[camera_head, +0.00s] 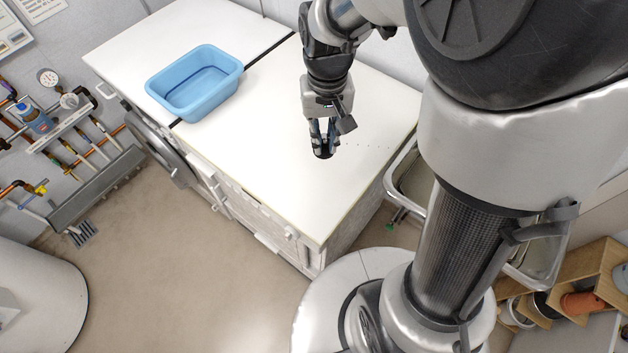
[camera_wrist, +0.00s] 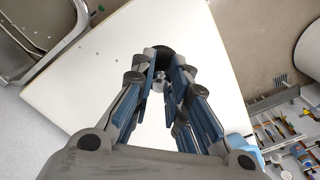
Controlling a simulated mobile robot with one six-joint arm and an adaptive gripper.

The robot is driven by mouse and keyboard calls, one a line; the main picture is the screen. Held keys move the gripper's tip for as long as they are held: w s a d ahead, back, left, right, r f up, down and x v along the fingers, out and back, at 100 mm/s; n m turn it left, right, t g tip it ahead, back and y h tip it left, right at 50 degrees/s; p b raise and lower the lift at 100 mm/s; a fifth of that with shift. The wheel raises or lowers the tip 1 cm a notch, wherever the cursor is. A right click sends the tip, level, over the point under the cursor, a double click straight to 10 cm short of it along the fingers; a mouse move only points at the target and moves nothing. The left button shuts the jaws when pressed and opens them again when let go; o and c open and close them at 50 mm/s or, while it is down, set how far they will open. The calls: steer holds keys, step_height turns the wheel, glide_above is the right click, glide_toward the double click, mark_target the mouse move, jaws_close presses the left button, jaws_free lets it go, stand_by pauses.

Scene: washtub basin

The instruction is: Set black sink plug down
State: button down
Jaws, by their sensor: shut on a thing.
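My gripper (camera_head: 323,138) hangs pointing down over the white countertop. Its fingers are shut on the black sink plug (camera_head: 322,153), a small dark round piece at the fingertips. In the wrist view, the plug (camera_wrist: 163,55) shows as a black disc beyond the fingertips of my gripper (camera_wrist: 161,75), with a small metal-looking part between the fingers. The plug is low over the counter; I cannot tell whether it touches the surface.
The white countertop (camera_head: 367,112) is bare around the gripper. A blue basin (camera_head: 195,82) stands to the left on the counter. A metal sink (camera_head: 408,178) lies beyond the right edge. Shelves with pots (camera_head: 583,302) are at the lower right.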

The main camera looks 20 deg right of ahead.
step_height(320, 180, down, 19)
steer(key=b, duration=0.6)
steer(key=shift+s+f, duration=0.1)
steer(key=shift+f, duration=0.05)
steer(key=shift+f, duration=0.1)
steer(key=shift+f+b, duration=0.15)
steer(key=shift+b, duration=0.2)
steer(key=c, duration=1.6)
jaws_free()
steer(key=shift+o, duration=0.2)
steer(key=shift+r, duration=0.2)
